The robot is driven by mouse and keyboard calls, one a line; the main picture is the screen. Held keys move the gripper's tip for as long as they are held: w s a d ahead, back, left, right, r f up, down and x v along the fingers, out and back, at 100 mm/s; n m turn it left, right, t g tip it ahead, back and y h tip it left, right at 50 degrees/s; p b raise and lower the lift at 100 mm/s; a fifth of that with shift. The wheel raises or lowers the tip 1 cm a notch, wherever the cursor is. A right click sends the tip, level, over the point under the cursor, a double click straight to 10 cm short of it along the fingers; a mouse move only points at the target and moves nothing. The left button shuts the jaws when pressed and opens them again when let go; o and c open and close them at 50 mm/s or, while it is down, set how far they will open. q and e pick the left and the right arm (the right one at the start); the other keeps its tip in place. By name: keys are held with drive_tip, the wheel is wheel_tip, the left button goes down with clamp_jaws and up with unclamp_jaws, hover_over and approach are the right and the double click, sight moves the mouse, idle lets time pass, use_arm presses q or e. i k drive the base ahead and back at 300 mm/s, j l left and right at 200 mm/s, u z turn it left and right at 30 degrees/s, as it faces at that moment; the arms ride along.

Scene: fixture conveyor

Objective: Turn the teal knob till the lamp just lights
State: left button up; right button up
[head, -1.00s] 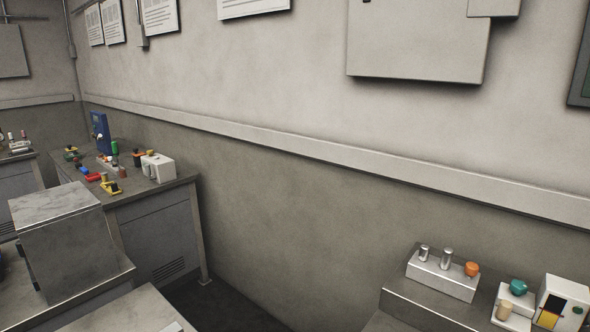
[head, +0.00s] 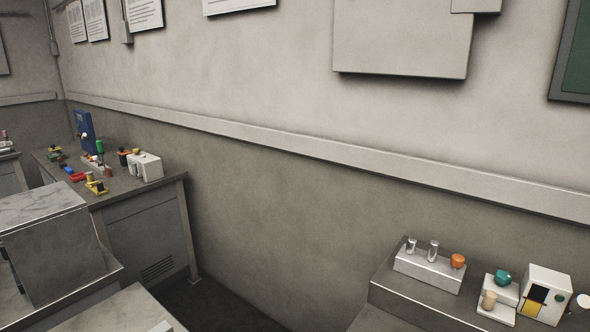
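A teal knob (head: 503,277) sits on a small white stepped block on the bench at the lower right. A cream knob (head: 489,299) is on the same block, in front of it. Right of it stands a white box (head: 545,292) with a black and yellow panel and a small dark green round part on its face. I cannot tell which part is the lamp or whether one is lit. A whitish round piece (head: 583,302) shows at the right edge, partly cut off. Neither of my grippers is in view.
A grey block (head: 430,269) with two metal posts and an orange knob (head: 458,261) stands left of the teal knob on the bench (head: 388,290). Another bench with several coloured parts is at the left, beside a grey box (head: 50,250). Dark floor lies between the benches.

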sight(503, 278)
drive_tip(key=z, duration=1)
